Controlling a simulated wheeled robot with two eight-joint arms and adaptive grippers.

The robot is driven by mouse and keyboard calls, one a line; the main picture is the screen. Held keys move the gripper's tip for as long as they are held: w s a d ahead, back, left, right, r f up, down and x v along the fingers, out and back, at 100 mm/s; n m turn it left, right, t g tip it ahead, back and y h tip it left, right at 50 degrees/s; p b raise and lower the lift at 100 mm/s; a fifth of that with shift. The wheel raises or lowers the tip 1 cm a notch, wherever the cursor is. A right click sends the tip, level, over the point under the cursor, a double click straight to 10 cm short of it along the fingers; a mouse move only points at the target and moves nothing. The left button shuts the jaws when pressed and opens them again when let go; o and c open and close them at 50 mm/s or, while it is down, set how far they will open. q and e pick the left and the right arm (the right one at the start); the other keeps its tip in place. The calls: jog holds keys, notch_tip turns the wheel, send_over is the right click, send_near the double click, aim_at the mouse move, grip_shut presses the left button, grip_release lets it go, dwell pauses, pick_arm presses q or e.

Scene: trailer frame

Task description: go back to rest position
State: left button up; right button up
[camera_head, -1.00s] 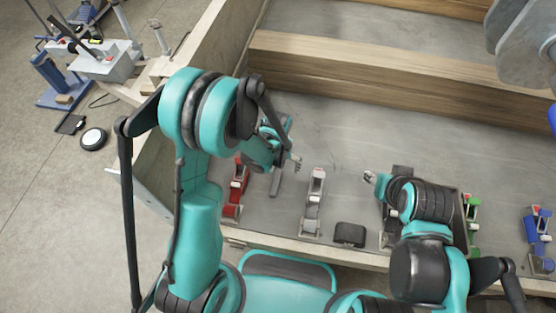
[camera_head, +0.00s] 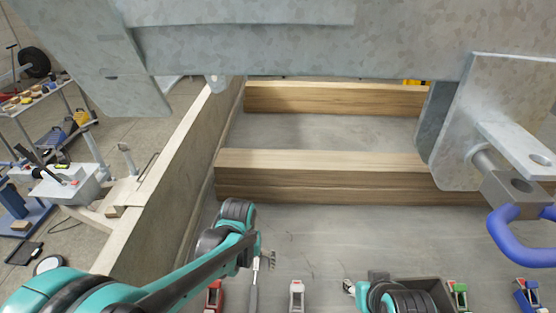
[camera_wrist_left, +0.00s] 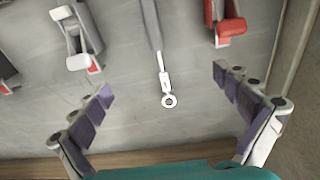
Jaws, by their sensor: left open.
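My left gripper (camera_head: 268,260) is over the grey bed surface, just behind the row of tools, in the head view. In the left wrist view its two purple-padded fingers (camera_wrist_left: 163,86) are wide apart with nothing held. A thin grey tool with a ring at its end (camera_wrist_left: 167,92) lies on the surface between and beyond the fingers; it also shows in the head view (camera_head: 253,293). My right gripper (camera_head: 349,287) is low in the head view, at the left of its dark wrist. It is too small to tell if it is open.
Wooden beams (camera_head: 330,172) cross behind. A wooden side wall (camera_head: 165,200) borders the left.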

pick_arm(q)
jog(key=s+a+r+t, duration=0.6)
jog(key=s+a+r, duration=0.1)
jog(key=s+r, duration=0.3)
jog(key=shift+s+r, duration=0.25)
jog(key=shift+a, duration=0.1)
dwell(0.7)
